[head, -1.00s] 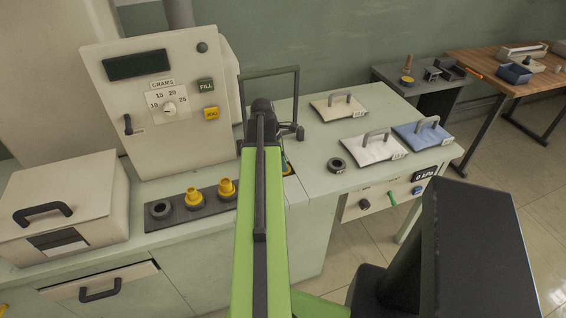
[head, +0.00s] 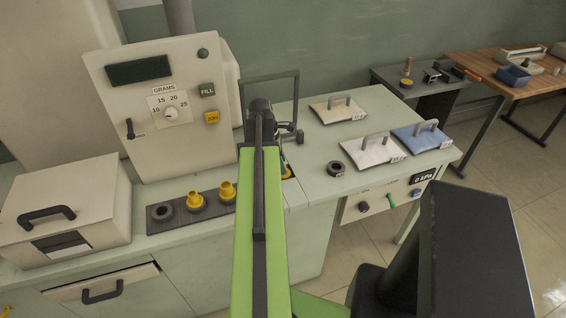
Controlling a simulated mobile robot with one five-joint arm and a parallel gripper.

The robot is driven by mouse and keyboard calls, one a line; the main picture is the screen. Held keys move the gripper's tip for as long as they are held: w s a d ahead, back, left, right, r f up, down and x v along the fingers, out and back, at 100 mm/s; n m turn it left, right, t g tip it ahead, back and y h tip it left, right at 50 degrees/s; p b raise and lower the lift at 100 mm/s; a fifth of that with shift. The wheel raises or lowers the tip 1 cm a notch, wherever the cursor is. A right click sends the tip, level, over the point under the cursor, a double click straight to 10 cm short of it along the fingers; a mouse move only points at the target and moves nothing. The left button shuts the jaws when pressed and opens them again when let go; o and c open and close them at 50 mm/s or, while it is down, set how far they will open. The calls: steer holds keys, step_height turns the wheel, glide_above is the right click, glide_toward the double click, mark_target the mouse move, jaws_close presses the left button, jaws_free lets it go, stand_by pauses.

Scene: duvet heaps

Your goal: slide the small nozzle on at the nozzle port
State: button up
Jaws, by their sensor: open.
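Two yellow nozzles stand in a dark rack on the bench left of my arm: one nozzle (head: 196,203) in the middle and a slightly narrower-looking one (head: 227,192) at the right. I cannot tell surely which is the small nozzle. My gripper (head: 260,110) is at the far end of my green arm, over the bench beside the filling machine. It is open; its fingertips are mostly hidden behind the arm. The nozzle port is not clearly visible; a dark fitting (head: 290,132) shows just right of my gripper, in front of a dark upright frame (head: 297,95).
The machine (head: 160,110) with a GRAMS dial stands behind the rack (head: 178,212), which also holds a black ring (head: 162,211). A cream box (head: 70,205) is at left. Another black ring (head: 335,168) and several handled pillows (head: 373,151) lie on the right bench.

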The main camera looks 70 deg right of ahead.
steer(key=p+v, duration=1.3)
steer(key=v, duration=0.2)
